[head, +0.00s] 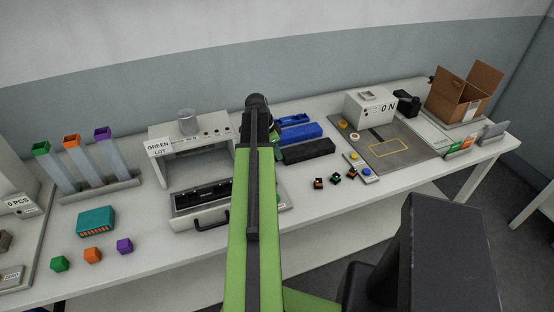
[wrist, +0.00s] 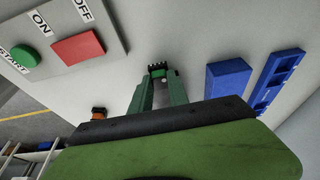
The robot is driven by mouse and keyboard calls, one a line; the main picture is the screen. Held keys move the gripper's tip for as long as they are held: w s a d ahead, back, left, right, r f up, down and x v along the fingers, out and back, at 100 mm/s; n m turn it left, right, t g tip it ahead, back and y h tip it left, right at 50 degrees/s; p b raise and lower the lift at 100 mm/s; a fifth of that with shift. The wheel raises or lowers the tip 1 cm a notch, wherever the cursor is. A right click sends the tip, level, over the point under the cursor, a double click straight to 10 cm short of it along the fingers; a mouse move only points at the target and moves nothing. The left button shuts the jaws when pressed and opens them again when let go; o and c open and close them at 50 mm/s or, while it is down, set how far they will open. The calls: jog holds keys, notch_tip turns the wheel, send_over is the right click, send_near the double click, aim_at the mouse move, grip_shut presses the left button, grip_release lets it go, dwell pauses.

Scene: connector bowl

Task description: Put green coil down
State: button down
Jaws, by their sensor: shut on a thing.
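In the wrist view, my gripper (wrist: 159,84) is shut on a small black part with a green patch, the green coil (wrist: 158,71). The coil shows at the fingertips, over the pale table top; whether it touches the table I cannot tell.
A blue block (wrist: 228,77) and a blue slotted rack (wrist: 278,80) lie to the right. A panel (wrist: 70,15) with green and red buttons is at the left. Several small dark parts (head: 336,178) sit on the table, right of my arm. A black block (head: 308,150) lies behind them.

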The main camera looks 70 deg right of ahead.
jog(key=shift+f, duration=0.9)
jog(key=shift+r, duration=0.25)
jog(key=shift+f, duration=0.25)
jog(key=c, duration=1.3)
grip_release()
jog(key=shift+r, duration=0.1)
jog(key=shift+o, duration=0.2)
jog(key=p+v, duration=1.1)
jog(key=v, duration=0.1)
jog(key=shift+r+p, duration=0.15)
jog(key=shift+p, duration=0.15)
